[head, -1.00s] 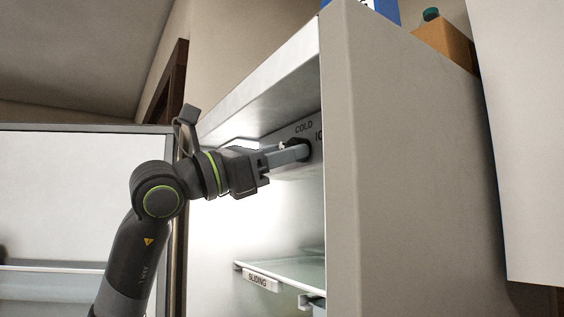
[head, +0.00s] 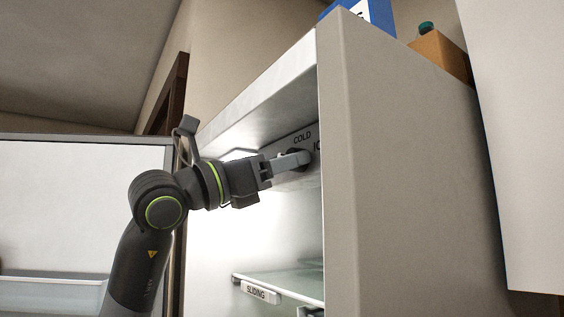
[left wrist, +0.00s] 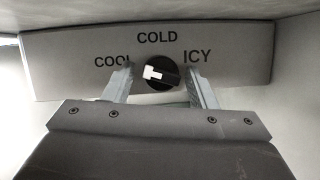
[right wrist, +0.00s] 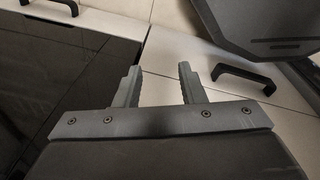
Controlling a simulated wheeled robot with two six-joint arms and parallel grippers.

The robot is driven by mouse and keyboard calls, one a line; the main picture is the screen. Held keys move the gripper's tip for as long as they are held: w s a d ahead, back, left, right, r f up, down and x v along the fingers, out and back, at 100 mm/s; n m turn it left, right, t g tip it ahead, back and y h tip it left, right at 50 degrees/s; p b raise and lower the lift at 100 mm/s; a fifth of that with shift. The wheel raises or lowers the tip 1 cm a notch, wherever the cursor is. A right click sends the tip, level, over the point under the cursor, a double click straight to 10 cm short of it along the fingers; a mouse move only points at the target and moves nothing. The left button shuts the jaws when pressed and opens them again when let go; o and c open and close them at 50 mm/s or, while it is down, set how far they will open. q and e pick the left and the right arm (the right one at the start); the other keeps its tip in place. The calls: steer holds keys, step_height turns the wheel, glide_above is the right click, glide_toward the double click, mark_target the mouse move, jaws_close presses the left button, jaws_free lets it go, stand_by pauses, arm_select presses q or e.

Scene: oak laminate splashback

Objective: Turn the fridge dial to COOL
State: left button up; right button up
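The fridge dial (left wrist: 172,77) is a black round knob with a bar across it, on a grey panel (left wrist: 60,75) inside the open fridge. COOL is printed to its left, COLD above and ICY to its right. The bar lies nearly level, its white-marked end toward the left, COOL side. My left gripper (left wrist: 160,68) is open, a finger on each side of the dial with gaps showing; the left finger partly covers COOL. In the head view the left gripper (head: 290,160) reaches to the panel, hiding most of the dial. My right gripper (right wrist: 160,82) is open and empty.
A glass shelf (head: 285,283) labelled SLIDING lies below the left arm. The fridge side wall (head: 400,160) stands to its right. A blue box (head: 370,14) and a brown item (head: 440,50) are on top. Drawer handles (right wrist: 243,78) show near the right gripper.

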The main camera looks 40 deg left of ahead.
arm_select(q)
steer(key=shift+o, duration=0.4)
steer(key=shift+f, duration=0.1)
steer(key=b+v, duration=1.1)
steer(key=v, duration=0.6)
steer(key=shift+s+a, duration=0.2)
